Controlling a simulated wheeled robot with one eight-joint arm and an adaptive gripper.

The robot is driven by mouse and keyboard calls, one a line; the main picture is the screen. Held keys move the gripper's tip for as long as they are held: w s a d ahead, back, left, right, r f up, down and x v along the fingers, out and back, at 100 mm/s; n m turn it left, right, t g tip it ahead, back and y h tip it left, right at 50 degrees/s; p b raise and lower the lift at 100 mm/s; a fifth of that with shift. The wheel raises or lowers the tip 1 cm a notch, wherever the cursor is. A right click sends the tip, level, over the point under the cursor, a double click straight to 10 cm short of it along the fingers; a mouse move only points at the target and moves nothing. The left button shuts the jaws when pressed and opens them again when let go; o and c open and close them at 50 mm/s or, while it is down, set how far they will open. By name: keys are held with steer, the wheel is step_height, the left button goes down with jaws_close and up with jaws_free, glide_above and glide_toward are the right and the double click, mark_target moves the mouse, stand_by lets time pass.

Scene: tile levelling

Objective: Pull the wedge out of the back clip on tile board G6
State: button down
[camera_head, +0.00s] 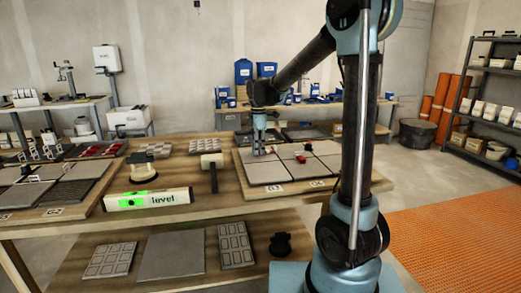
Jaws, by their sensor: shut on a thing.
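A tile board (335,185) with grey tiles lies on the right part of the wooden bench. Its labels are too small to read surely, so I cannot tell if it is G6. A red wedge (301,159) sits at a tile joint near the board's middle. My gripper (265,151) points down over the back left part of this board. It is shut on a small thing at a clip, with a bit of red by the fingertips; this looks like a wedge. The fingers hide most of it and the clip, so I cannot tell how far it sits in the clip.
A green-lit level (147,199), a mallet (212,172) and a dark-based tool (143,173) lie left of the board. Another tile board (60,213) lies far left. My arm crosses the right side and hides part of the board. More boards stand behind.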

steer(key=shift+s+a, duration=0.2)
steer(key=shift+a, duration=0.35)
steer(key=shift+s+a, duration=0.15)
steer(key=shift+a, duration=0.4)
steer(key=shift+r, duration=0.15)
steer(key=shift+r, duration=2.9)
